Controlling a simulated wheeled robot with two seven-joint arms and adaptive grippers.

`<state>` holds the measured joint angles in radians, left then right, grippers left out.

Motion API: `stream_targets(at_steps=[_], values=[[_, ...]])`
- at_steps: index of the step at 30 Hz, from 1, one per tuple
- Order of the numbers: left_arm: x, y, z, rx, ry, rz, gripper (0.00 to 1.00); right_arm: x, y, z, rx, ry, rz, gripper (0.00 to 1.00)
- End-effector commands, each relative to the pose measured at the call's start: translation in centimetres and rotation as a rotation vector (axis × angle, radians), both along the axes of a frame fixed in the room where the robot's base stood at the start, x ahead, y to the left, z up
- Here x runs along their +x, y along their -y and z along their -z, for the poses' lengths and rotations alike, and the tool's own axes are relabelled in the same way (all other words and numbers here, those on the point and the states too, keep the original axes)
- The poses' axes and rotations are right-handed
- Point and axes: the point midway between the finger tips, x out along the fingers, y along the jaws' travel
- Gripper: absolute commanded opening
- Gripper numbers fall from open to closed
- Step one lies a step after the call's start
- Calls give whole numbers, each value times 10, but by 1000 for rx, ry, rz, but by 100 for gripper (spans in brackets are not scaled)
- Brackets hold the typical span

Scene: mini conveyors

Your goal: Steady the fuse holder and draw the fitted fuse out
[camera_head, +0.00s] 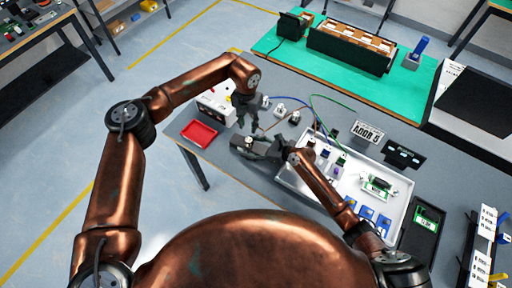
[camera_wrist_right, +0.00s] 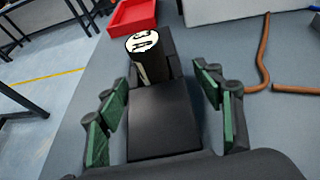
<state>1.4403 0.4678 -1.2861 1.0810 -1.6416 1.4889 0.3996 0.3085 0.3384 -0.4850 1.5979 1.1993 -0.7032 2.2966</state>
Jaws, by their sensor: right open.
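The black fuse holder (camera_wrist_right: 165,115) lies between the fingers of my right gripper (camera_wrist_right: 160,115) in the right wrist view. The fuse (camera_wrist_right: 146,50), a dark cylinder with a white end marked "3A", is at the holder's far end. My right gripper is open, its green-padded fingers on either side of the holder with gaps. In the head view my right gripper (camera_head: 250,146) is low over the grey table, and I cannot pick the holder out from it. My left gripper (camera_head: 247,116) points down just beyond it, fingers apart and empty.
A red tray (camera_head: 198,133) and a white box (camera_head: 215,105) stand to the left on the grey table. A brown cable (camera_wrist_right: 263,55) lies right of the holder. A white tray (camera_head: 398,214) with parts is at right. Small connectors and cables lie behind.

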Motion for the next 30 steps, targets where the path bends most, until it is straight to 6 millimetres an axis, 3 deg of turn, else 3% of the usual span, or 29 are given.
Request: stream_targets(at_steps=[11,30], values=[[0,0,0,0,0,0,29,2,-5,2,-1,1,-2,60],[0,0,0,0,0,0,29,3,-5,2,0,1,0,16]])
